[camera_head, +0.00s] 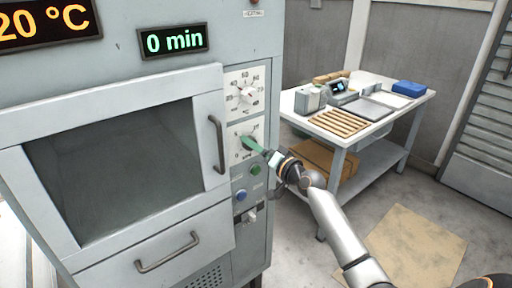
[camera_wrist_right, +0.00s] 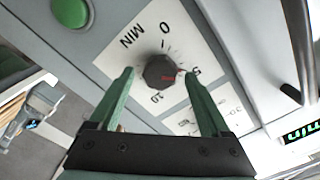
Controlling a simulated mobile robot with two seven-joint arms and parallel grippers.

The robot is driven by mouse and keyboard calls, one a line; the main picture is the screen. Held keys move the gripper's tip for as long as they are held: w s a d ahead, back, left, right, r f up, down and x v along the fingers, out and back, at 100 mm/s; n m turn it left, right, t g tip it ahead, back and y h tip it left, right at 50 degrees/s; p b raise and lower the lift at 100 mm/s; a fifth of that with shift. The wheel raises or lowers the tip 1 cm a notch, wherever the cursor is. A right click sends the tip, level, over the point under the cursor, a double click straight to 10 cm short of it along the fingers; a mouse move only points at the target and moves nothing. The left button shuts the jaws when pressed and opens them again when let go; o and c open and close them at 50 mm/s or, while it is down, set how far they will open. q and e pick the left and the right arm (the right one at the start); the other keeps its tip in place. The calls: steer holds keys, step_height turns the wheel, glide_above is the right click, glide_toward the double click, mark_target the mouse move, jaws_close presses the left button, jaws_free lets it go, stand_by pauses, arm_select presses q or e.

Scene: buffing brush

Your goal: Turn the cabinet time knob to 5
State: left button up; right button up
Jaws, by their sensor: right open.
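The time knob (camera_wrist_right: 160,72) is dark and many-sided with a red mark, on a white dial plate (camera_wrist_right: 128,40) printed MIN, 0, 5 and 10. I cannot tell exactly where the mark points. My right gripper (camera_wrist_right: 159,76) is open, with its green fingers on either side of the knob; whether they touch it is unclear. In the head view, the right gripper (camera_head: 246,143) covers most of the knob on the cabinet (camera_head: 120,50). The time display (camera_head: 174,40) reads 0 min. My left gripper is not in view.
A temperature dial with a white knob (camera_head: 247,93) sits just above the time dial. A green button (camera_head: 255,170), a blue button (camera_head: 241,195) and a door handle (camera_head: 217,144) are close by. A worktable (camera_head: 404,103) with trays and boxes stands to the right.

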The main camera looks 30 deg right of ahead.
steer(key=shift+s, duration=0.1)
steer(key=s+d, duration=0.1)
steer(key=s, duration=1.1)
steer(key=shift+s+b, duration=0.15)
steer(key=shift+b, duration=0.3)
steer(key=s+a+f+n+g+p, duration=0.1)
steer(key=s+a+f+n+g, duration=0.2)
steer(key=f, duration=0.5)
steer(key=s+a+f+n+g+p, duration=0.1)
steer(key=s+a+f, duration=0.2)
steer(key=a+f, duration=0.35)
steer(key=s+a+f+n+g+y+p, duration=0.1)
steer(key=s+a+f+n+g, duration=0.3)
steer(key=s+a+f, duration=1)
steer(key=shift+s+f+n+g+p, duration=0.3)
steer(key=shift+s+f+n+p, duration=0.15)
steer(key=shift+s+n, duration=0.55)
steer(key=shift+w, duration=0.15)
